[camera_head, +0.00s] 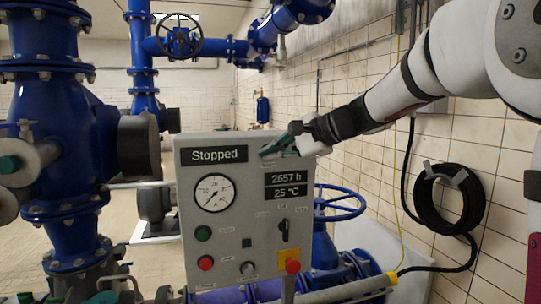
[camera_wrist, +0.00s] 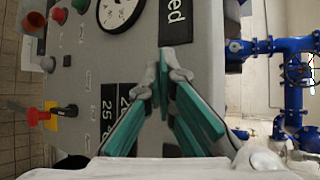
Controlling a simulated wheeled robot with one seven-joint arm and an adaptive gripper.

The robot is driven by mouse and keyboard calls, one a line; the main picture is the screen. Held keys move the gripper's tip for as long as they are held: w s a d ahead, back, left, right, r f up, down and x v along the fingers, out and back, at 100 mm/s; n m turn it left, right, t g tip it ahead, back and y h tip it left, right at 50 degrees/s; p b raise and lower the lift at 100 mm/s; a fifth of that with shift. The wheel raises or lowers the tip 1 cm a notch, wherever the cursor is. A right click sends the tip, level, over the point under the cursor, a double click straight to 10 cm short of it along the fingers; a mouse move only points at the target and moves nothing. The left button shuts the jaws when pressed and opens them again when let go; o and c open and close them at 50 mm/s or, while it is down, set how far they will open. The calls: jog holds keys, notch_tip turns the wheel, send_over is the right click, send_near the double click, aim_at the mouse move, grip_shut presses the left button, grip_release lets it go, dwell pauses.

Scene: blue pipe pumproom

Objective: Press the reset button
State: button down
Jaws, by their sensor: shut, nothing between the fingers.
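A grey control panel (camera_head: 232,222) stands in the middle of the head view, its display (camera_head: 219,155) reading "Stopped". It carries a green button (camera_head: 203,233), a red button (camera_head: 206,263), a grey round control (camera_head: 247,268) and a small dark one (camera_head: 247,243). Their labels are too small to read, so I cannot tell which is the reset button. My gripper (camera_head: 268,152) is shut and empty at the panel's upper right, above the buttons. In the wrist view, the green-padded gripper (camera_wrist: 165,68) is in front of the panel near the display; contact is unclear.
A gauge (camera_head: 214,192), a black selector switch (camera_head: 283,230) and a red knob on a yellow plate (camera_head: 291,266) share the panel. Blue pipes (camera_head: 75,150) stand at left, and a blue handwheel (camera_head: 340,203) is behind at right. A coiled black hose (camera_head: 450,198) hangs on the wall.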

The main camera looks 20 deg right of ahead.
jog(key=s+p, duration=0.1)
jog(key=s, duration=0.5)
jog(key=shift+p, duration=0.35)
dwell(0.7)
jog(key=s+f+n+g+h, duration=0.2)
jog(key=s+f+n+h, duration=0.2)
jog(key=s, duration=1)
jog(key=s+f+n+g+h, duration=0.2)
jog(key=s+f+n+h, duration=0.2)
jog(key=s+f+n, duration=0.5)
jog(key=s, duration=0.5)
jog(key=shift+s+f+n, duration=0.3)
jog(key=shift+f, duration=0.05)
jog(key=shift+d, duration=0.1)
